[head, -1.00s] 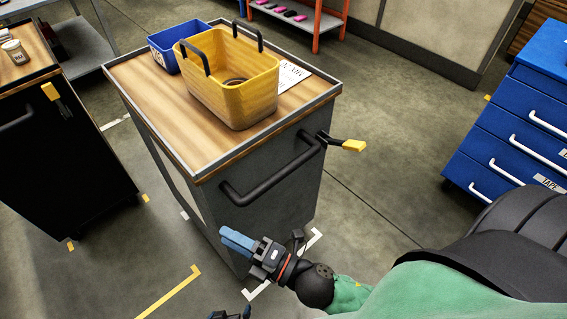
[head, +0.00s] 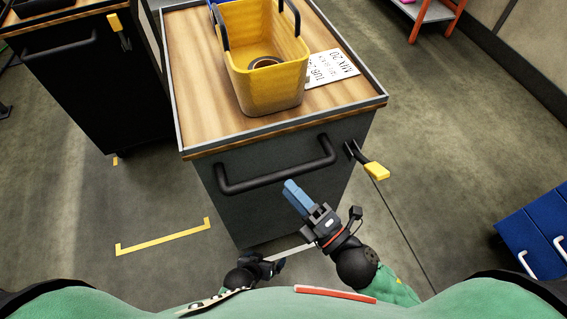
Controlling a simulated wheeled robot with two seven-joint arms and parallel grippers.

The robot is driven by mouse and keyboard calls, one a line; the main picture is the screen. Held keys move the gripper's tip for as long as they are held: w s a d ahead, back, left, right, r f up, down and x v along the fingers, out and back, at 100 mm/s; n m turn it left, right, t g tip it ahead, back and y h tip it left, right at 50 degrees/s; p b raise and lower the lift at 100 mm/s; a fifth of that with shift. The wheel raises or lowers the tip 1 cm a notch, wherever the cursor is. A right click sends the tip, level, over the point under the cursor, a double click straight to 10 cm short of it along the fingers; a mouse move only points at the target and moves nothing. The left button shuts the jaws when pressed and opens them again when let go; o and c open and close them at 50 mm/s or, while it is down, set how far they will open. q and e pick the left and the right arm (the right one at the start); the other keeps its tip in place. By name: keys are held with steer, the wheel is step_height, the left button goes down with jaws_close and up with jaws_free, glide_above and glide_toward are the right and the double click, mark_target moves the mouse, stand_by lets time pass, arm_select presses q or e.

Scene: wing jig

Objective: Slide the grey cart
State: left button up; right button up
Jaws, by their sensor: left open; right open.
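The grey cart (head: 287,206) stands upright in front of me. It has a wooden top with a raised rim and a black bar handle (head: 280,172) on the side facing me. A black lever with a yellow end (head: 375,170) sticks out at its right. My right gripper (head: 298,196), with blue fingers, is open and empty, just below the handle's right half in the picture; I cannot tell its distance from the handle. My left gripper (head: 266,264) is open, low near my body and below the cart's lower edge in the picture. Its fingers show poorly.
A yellow basket (head: 262,80) and a white printed card (head: 332,68) are on the cart's top. A dark cart (head: 95,90) stands to the left, a blue drawer cabinet (head: 535,235) at the right. Yellow tape (head: 165,238) marks bare floor.

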mark_target(278, 174)
steer(key=p+x, duration=0.1)
steer(key=x, duration=0.4)
steer(key=shift+w+a+r+p, duration=0.1)
steer(key=shift+w+r+p, duration=0.1)
steer(key=shift+p, duration=0.15)
arm_select(q)
step_height(278, 174, up, 9)
steer(key=shift+w+g, duration=0.3)
steer(key=shift+g, duration=0.1)
arm_select(e)
steer(key=shift+x, duration=0.95)
steer(key=shift+f, duration=0.15)
jaws_close()
arm_select(q)
steer(key=shift+s, duration=0.1)
arm_select(e)
steer(key=shift+s, duration=0.1)
